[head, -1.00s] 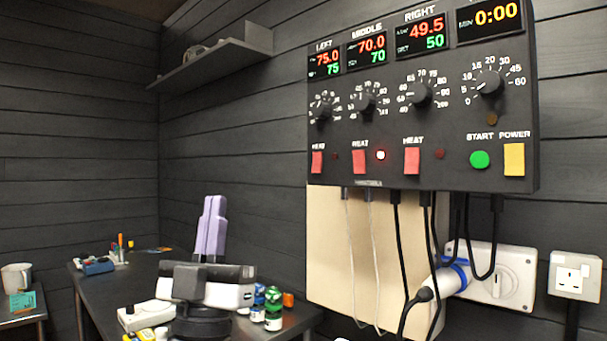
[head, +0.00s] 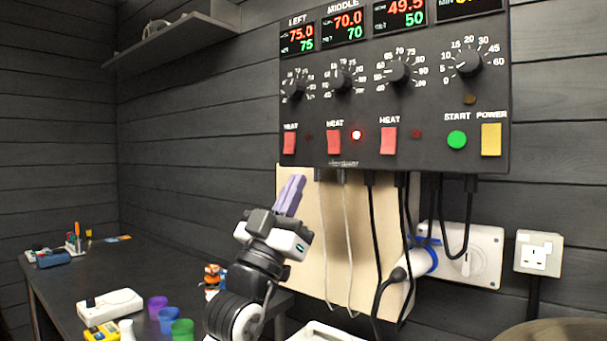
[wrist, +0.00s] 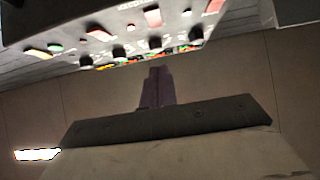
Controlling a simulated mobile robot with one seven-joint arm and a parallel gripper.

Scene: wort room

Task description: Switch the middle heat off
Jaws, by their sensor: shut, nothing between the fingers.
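The black control panel (head: 400,115) hangs on the wall at the upper right in the head view. The red middle heat switch (head: 334,143) has a lit red lamp (head: 356,135) beside it. The middle display (head: 345,25) reads 70.0 over 70. The middle dial (head: 340,79) is above the switch. My gripper (head: 292,190) with its purple fingers is shut and empty. It is below the panel, down and left of the middle switch, and appears apart from it. In the wrist view, my fingers (wrist: 155,85) point toward the blurred panel (wrist: 90,25).
The left heat switch (head: 289,143) and right heat switch (head: 388,141) flank the middle one. Cables (head: 372,240) hang below the panel in front of a pale board (head: 315,235). A dark table (head: 130,270) at the left holds cups and a white device (head: 110,304).

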